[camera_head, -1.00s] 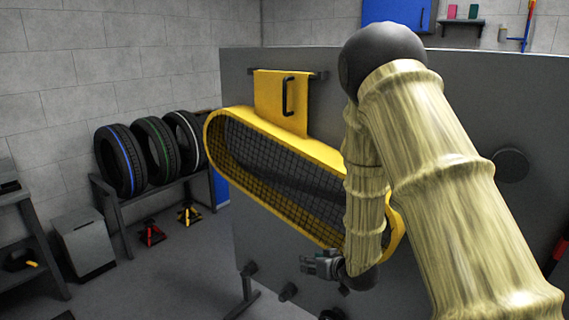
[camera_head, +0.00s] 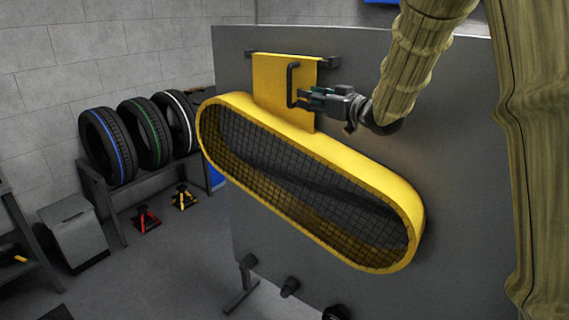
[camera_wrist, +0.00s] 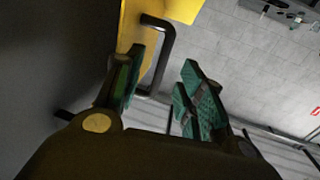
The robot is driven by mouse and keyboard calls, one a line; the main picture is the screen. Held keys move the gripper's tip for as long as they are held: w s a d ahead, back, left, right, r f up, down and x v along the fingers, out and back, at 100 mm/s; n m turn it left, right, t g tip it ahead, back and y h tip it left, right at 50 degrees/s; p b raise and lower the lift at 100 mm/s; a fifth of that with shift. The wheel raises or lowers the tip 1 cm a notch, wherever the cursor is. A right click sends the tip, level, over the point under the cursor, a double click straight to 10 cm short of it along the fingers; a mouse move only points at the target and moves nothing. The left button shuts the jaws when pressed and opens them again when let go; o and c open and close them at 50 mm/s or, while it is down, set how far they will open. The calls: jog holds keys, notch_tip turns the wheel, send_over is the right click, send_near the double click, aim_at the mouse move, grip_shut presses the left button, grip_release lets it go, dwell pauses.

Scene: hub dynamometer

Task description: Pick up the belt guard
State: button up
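The yellow belt guard (camera_head: 372,172) with its black mesh hangs tilted on the grey panel, its flat yellow plate at the top. A black handle (camera_head: 291,86) stands out from that plate. My gripper (camera_head: 308,97) is at the handle's right side in the head view. In the wrist view the handle (camera_wrist: 165,62) shows beyond and between the fingers (camera_wrist: 160,85), which are apart. The handle does not appear clamped. Part of the guard's yellow plate shows at the top of the wrist view (camera_wrist: 185,8).
The grey panel (camera_head: 470,190) stands behind the guard, with a dark bracket (camera_head: 333,62) at the plate's top. Tyres (camera_head: 150,135) sit on a rack at left. Red (camera_head: 146,220) and yellow (camera_head: 184,197) stands are on the floor. Several dark knobs jut low from the panel.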

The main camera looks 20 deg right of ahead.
aim_at(290, 89)
jog(key=w+a+p, duration=0.1)
jog(key=w+a+r+p, duration=0.1)
jog(key=w, duration=0.1)
jog(key=w+a+p, duration=0.1)
jog(key=w, duration=0.1)
jog(key=shift+w+a+r+p, duration=0.15)
jog(key=shift+a+p, duration=0.15)
jog(key=shift+p, duration=0.05)
jog(key=shift+w+a+f, duration=0.15)
jog(key=shift+w+f, duration=0.1)
jog(key=shift+w, duration=0.35)
jog(key=shift+w+a+f, duration=0.1)
jog(key=shift+w+f, duration=0.15)
jog(key=shift+w, duration=0.3)
jog(key=shift+s+r, duration=0.25)
jog(key=shift+s, duration=0.15)
jog(key=shift+c, duration=1)
jog(key=shift+w+f, duration=0.1)
jog(key=shift+w, duration=0.1)
grip_shut()
